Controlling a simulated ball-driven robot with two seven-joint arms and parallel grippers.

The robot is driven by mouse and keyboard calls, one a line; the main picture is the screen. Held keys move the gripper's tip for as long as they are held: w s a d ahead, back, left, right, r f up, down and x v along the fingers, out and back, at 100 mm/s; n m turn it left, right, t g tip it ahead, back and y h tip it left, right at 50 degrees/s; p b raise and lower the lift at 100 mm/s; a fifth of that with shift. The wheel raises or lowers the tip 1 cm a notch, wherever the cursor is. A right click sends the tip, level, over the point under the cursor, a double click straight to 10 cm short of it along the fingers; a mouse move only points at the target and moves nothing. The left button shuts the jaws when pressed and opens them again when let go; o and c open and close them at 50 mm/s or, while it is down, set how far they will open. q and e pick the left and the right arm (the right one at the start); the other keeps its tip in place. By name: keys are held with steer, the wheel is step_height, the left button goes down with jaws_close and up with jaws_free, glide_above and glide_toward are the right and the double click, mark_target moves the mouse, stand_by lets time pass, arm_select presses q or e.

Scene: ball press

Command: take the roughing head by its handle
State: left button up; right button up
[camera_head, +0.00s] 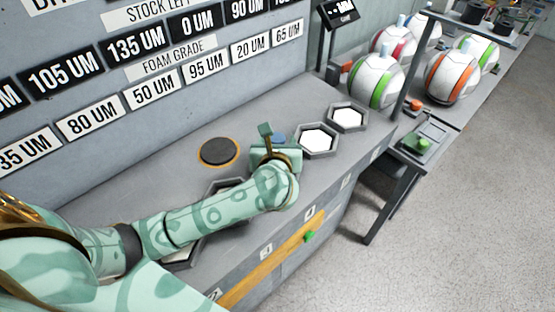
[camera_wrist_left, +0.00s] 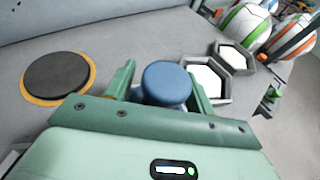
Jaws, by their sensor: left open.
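A blue round knob (camera_wrist_left: 166,82) stands between the fingers of my left gripper (camera_wrist_left: 160,92) in the left wrist view. It looks like the handle of the roughing head, but the body below it is hidden by the gripper. The fingers are open on both sides of the knob; I cannot tell whether they touch it. In the head view, my left gripper (camera_head: 274,138) is over the grey bench, with a small part of the blue knob (camera_head: 279,138) showing behind it. My right gripper is not in view.
A dark round pad with an orange rim (camera_head: 220,152) lies left of the gripper. Hexagonal trays with white insides (camera_head: 318,155) sit to its right; another is partly hidden under my arm. The labelled wall rises behind the bench. Striped balls (camera_head: 452,76) stand on a rack farther right.

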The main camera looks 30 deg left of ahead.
arm_select(q)
jaws_close()
steer(key=shift+r, duration=0.15)
